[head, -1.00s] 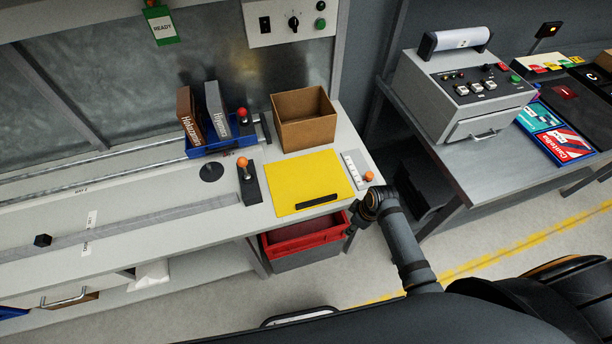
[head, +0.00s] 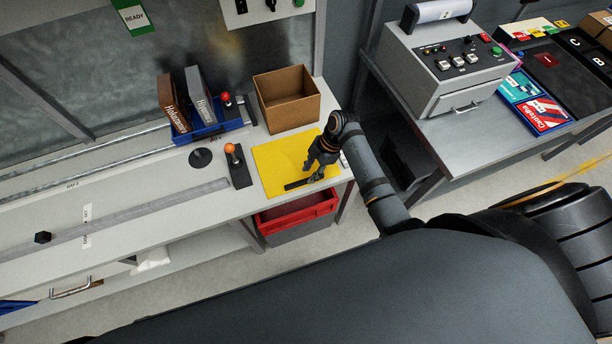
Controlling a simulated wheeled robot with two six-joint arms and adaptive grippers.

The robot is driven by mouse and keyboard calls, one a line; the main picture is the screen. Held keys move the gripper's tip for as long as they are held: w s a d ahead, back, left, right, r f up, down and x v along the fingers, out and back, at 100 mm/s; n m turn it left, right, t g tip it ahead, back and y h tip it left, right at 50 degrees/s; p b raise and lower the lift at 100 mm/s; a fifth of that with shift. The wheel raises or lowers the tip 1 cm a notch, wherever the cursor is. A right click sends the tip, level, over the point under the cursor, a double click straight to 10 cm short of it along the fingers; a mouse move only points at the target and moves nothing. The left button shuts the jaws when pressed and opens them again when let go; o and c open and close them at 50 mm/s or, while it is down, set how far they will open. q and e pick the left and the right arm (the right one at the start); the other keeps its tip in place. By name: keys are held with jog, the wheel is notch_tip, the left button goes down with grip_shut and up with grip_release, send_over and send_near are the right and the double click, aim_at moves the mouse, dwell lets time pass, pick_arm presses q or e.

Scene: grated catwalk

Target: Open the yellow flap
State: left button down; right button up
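The yellow flap (head: 273,167) lies flat and closed in the light grey bench top. A dark handle bar (head: 297,184) runs along its front edge. My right gripper (head: 312,172) is over the right part of the flap, close to the right end of the handle bar. It hides part of the flap. Its fingers are small and dark here, and I cannot tell whether they touch the bar or how far apart they are. My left gripper is not in view.
An open cardboard box (head: 288,98) stands behind the flap. An orange-knobbed lever (head: 236,164) is left of it. A blue tray (head: 211,131) holds two boxes. A red bin (head: 297,213) sits below the bench front. A grey machine (head: 440,62) stands on the right table.

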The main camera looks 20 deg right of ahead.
aim_at(305, 180)
jog(key=x, duration=0.4)
jog(key=shift+f, duration=0.2)
grip_shut()
